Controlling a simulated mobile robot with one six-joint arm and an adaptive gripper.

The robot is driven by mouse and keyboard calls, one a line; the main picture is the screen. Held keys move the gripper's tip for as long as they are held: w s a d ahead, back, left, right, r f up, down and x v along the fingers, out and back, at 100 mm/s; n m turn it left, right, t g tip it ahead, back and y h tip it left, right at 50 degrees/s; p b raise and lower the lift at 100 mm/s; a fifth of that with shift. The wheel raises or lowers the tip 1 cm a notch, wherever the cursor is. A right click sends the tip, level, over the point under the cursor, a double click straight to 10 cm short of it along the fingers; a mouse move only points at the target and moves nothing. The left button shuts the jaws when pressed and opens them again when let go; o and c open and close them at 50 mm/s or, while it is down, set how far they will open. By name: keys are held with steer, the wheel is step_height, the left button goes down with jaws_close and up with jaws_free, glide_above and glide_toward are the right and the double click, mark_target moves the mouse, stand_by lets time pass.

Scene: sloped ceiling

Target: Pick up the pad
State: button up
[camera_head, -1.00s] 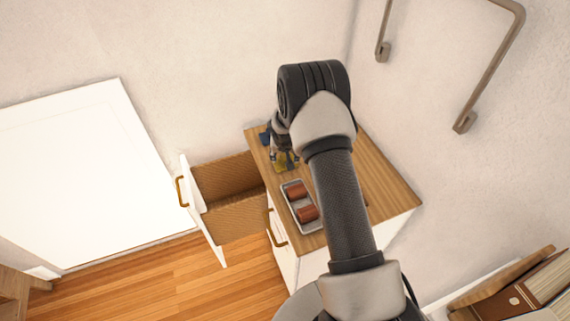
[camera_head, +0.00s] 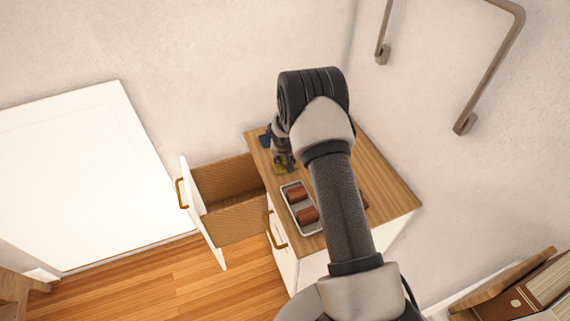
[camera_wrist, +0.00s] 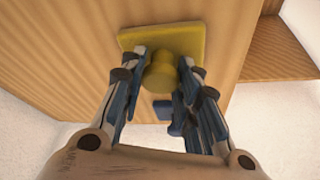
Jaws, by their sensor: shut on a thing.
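The yellow pad (camera_wrist: 185,40) is a flat square with a round yellow knob, seen in the wrist view against the wooden top. My gripper (camera_wrist: 163,68) is shut on the knob, with one blue-grey finger on each side of it. In the head view the yellow pad (camera_head: 281,168) shows only in part under my gripper (camera_head: 285,162), near the left edge of the cabinet top. I cannot tell whether the pad still touches the wood.
A grey tray (camera_head: 310,230) with two red-brown blocks lies close to the pad on the wooden cabinet top (camera_head: 385,190). A dark blue thing (camera_head: 265,141) lies near the back edge. An open drawer (camera_head: 232,217) juts out at the left. Walls stand behind and right.

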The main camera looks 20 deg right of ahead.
steer(key=shift+c, duration=0.6)
step_height(320, 180, up, 20)
steer(key=p, duration=0.5)
